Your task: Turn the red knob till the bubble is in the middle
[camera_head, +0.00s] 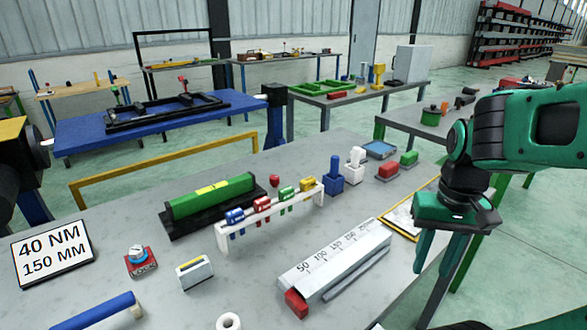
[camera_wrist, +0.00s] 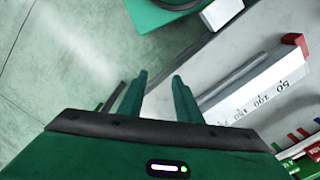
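A green spirit level (camera_head: 210,197) with a yellow vial strip lies on a black base on the grey table, left of centre in the head view. The bubble is too small to make out. A small red knob (camera_head: 274,180) stands at the right end of the black base. My gripper (camera_head: 437,262) hangs at the right edge of the table, far to the right of the knob, with its fingers pointing down. The wrist view shows its two green fingers (camera_wrist: 159,76) apart with nothing between them. The level and the knob cannot be made out in the wrist view.
A white rack (camera_head: 222,237) with several coloured-handled tools stands in front of the level. A long white scale block (camera_head: 335,258) lies between it and my gripper. A dial on a red base (camera_head: 140,262) and a "40 NM 150 MM" sign (camera_head: 52,253) stand left.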

